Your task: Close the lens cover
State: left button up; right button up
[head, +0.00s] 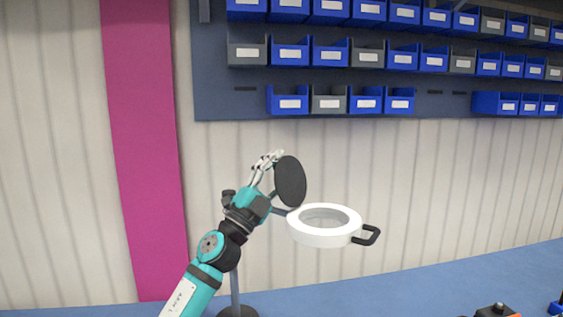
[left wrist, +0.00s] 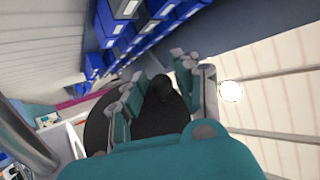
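The lens cover (head: 290,182) is a dark round disc standing up, steeply tilted, at the left edge of the white ring-shaped magnifier head (head: 293,230). The clear lens (head: 325,217) is uncovered. My left gripper (head: 266,163) is just left of the cover, at its outer face. In the left wrist view, the fingers of my left gripper (left wrist: 160,95) are spread in front of the dark cover (left wrist: 98,125). A dark rounded piece (left wrist: 162,88) shows between the fingers; I cannot tell whether they touch it. My right gripper is not in view.
A black handle (head: 372,236) sticks out from the right of the magnifier head. Its stand (head: 235,290) rises from the blue table (head: 400,290) behind my left arm. Rows of blue and grey bins (head: 290,54) hang on the wall above. Air right of the magnifier is free.

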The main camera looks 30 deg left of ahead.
pick_arm(q)
jog(key=shift+s, duration=0.15)
jog(key=shift+c, duration=0.3)
grip_shut()
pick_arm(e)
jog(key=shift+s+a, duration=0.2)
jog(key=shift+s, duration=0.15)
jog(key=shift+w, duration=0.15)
